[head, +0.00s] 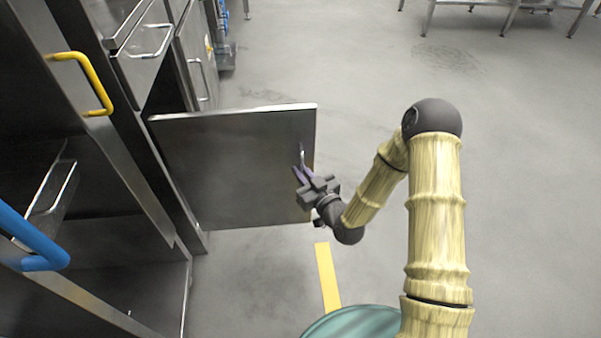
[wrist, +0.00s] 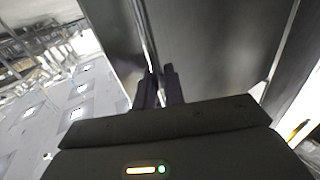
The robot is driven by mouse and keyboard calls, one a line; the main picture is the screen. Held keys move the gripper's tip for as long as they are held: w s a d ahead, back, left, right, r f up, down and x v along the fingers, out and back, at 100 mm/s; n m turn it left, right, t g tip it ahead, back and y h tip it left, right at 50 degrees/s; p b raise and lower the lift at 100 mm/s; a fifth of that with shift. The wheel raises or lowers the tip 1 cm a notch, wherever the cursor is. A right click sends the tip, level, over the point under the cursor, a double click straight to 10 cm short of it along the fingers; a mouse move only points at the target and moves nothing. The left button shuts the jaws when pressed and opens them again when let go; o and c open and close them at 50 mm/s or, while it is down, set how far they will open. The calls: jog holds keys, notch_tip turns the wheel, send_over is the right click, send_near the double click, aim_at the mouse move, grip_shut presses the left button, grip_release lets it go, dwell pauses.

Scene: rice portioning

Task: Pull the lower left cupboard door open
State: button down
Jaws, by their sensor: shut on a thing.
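The cupboard door (head: 230,160) is a grey steel panel, swung wide out from the cabinet front and standing across the middle left of the head view. Its upright metal handle (head: 302,155) is near its free right edge, and it also shows as a bar in the wrist view (wrist: 146,35). My gripper (head: 301,174) is shut on this handle; its two dark fingers (wrist: 160,88) lie on either side of the bar. The cupboard's open inside (head: 110,240) shows at lower left.
An upper door with a yellow handle (head: 95,85) and another with a blue handle (head: 38,250) are at the left. Drawers (head: 140,60) stand beyond. The grey floor (head: 350,90) is clear to the right of the door, with a yellow strip (head: 327,275) on it.

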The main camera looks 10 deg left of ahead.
jog(key=shift+s+a, duration=0.1)
jog(key=shift+s, duration=0.05)
jog(key=c, duration=1.6)
grip_release()
jog(key=shift+p+v, duration=3.35)
jog(key=shift+v, duration=5.35)
